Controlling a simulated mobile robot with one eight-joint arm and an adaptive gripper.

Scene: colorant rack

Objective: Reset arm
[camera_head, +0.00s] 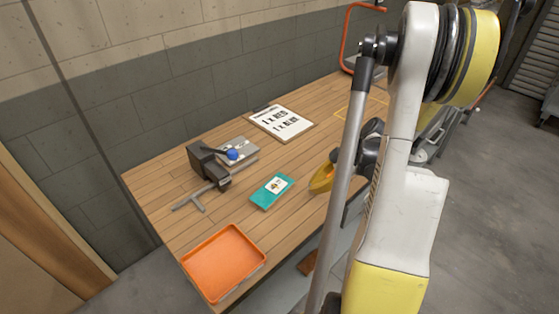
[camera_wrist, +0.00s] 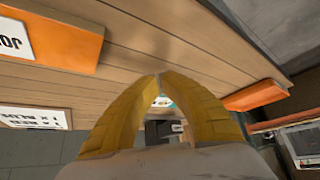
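My gripper (camera_head: 322,180) shows in the head view as a yellow shape over the wooden table, to the right of a teal box. In the wrist view my gripper (camera_wrist: 158,76) has its two yellow fingers arched together, with the tips meeting. Nothing shows between the tips. Part of the vise and a bit of teal show through the gap behind them. My white and yellow arm hides the right part of the table in the head view.
The wooden table (camera_head: 150,187) bears an orange tray (camera_head: 224,262), a dark vise (camera_head: 206,163), a teal box (camera_head: 271,191) and a clipboard (camera_head: 281,122). The wrist view shows an orange-edged sign (camera_wrist: 60,38). A wall stands behind the table.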

